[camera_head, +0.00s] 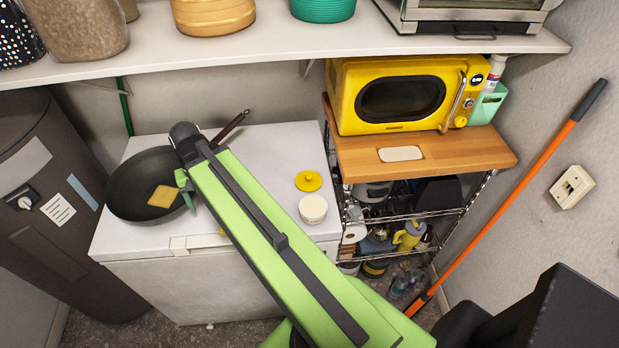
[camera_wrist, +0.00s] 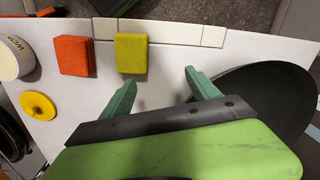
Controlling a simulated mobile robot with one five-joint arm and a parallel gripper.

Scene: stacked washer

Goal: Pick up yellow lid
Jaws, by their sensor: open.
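The yellow lid (camera_head: 308,181) is a round disc with a small knob, lying on the white top of the chest, right of my arm. In the wrist view the lid (camera_wrist: 38,105) is at the far left, well apart from my fingers. My gripper (camera_wrist: 160,78) is open and empty, its two green fingers over the white surface between the yellow sponge and the pan. In the head view my gripper (camera_head: 184,180) is mostly hidden by my arm, beside the pan's right rim.
A white tub (camera_head: 313,208) stands just in front of the lid. An orange sponge (camera_wrist: 74,55) and a yellow sponge (camera_wrist: 131,53) lie between lid and gripper. A dark pan (camera_head: 125,190) holds a yellowish slice (camera_head: 163,196). A shelf (camera_head: 290,45) overhangs behind; a yellow microwave (camera_head: 400,98) stands right.

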